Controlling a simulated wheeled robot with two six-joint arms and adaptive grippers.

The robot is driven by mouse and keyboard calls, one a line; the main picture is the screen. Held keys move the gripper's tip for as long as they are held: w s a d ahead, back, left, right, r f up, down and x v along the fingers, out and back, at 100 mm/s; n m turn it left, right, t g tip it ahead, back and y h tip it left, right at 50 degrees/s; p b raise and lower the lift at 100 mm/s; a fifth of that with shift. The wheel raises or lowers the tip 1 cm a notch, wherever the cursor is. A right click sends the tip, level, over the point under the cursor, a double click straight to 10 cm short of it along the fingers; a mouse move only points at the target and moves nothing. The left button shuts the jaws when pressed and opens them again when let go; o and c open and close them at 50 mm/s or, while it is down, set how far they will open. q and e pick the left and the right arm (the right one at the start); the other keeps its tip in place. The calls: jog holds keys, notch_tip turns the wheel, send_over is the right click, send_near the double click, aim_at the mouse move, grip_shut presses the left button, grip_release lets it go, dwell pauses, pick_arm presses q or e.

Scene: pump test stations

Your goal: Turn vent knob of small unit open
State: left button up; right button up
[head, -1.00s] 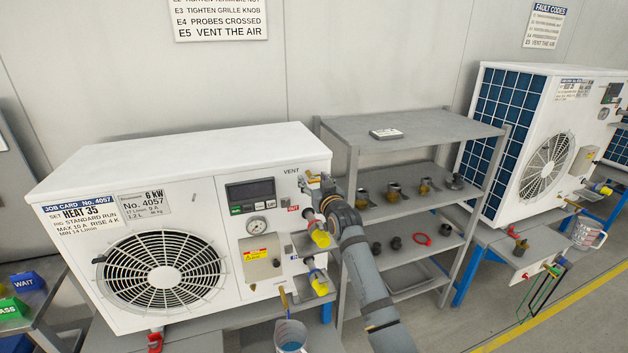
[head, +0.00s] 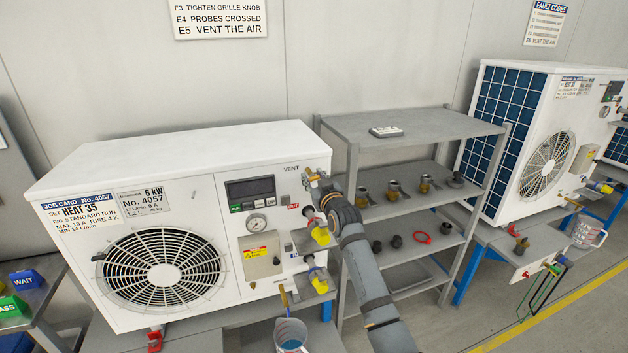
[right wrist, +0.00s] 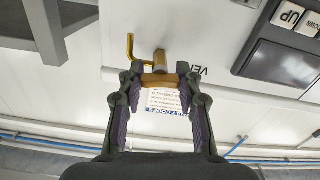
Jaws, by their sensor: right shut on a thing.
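The small unit (head: 180,215) is a white box with a round fan grille, a display and a job card. Its vent knob sits near the front's upper right corner, under the VENT label. In the right wrist view the knob (right wrist: 158,80) is a brass-coloured bar on a short brass stem, with a thin bent brass pipe beside it. My right gripper (head: 312,177) is at the knob; in the right wrist view its two fingers (right wrist: 156,88) are closed on the bar from both sides. In the head view the gripper mostly hides the knob. My left gripper is not in view.
Yellow-handled valves (head: 320,236) stick out below my right gripper. A grey shelf rack (head: 410,130) with brass and dark fittings stands just right of my arm. A jug (head: 291,337) stands below the unit. A larger unit (head: 540,140) stands at the right.

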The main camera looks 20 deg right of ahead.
jog(key=n+b, duration=0.1)
jog(key=n, duration=0.2)
jog(key=shift+a+n, duration=0.1)
jog(key=shift+n, duration=0.2)
jog(key=n+b, duration=0.1)
jog(key=n, duration=0.2)
jog(key=shift+f+n, duration=0.1)
jog(key=shift+n, duration=0.2)
jog(key=n, duration=0.3)
jog(key=shift+n+b, duration=0.3)
jog(key=shift+b, duration=0.1)
jog(key=shift+n+b, duration=0.35)
jog(key=shift+n, duration=1.55)
jog(key=o, duration=1.2)
jog(key=shift+a, duration=0.1)
jog(key=shift+c, duration=0.2)
jog(key=shift+s, duration=0.1)
